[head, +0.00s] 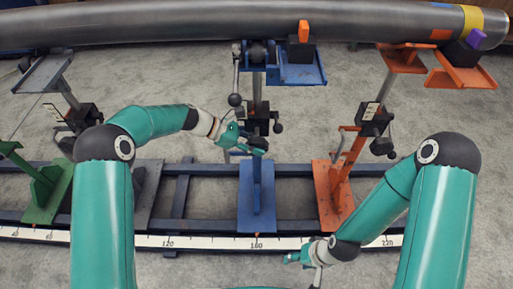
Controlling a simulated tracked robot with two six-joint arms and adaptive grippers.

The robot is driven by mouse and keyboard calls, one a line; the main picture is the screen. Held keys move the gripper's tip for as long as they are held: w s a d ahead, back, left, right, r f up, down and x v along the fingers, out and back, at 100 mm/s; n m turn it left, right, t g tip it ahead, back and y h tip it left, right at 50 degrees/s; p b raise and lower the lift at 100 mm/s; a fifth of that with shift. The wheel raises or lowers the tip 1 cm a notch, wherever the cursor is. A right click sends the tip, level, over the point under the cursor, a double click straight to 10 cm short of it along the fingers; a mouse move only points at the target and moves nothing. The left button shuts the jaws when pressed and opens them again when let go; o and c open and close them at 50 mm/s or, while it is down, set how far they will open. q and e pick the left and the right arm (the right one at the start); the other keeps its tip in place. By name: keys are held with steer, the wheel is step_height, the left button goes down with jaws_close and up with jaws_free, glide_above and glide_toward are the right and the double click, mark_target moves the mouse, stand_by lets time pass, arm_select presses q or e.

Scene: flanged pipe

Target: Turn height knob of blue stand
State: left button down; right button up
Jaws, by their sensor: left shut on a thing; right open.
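The blue stand (256,205) stands on the rail in the middle, with a black clamp block (262,122) on its upright post. A lever with a black ball end (235,100) hangs from its top, and another black ball (277,127) sticks out right of the block. My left gripper (245,143) is at the left side of the post, just below the block. It is shut on the height knob, which its fingers mostly hide. My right gripper (298,259) is open and empty, low in front of the rail, right of the blue stand's base.
A long grey pipe (180,22) spans the top, over the stands' plates. An orange stand (335,200) is on the right, with grey (145,195) and green (45,195) stands on the left. A white scale (200,243) runs along the rail's front.

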arm_select(q)
steer(key=shift+w+a, duration=0.1)
steer(key=shift+a, duration=0.05)
steer(key=c, duration=0.9)
jaws_free()
steer(key=v, duration=1.1)
steer(key=shift+a+r, duration=0.1)
steer(key=shift+a, duration=0.35)
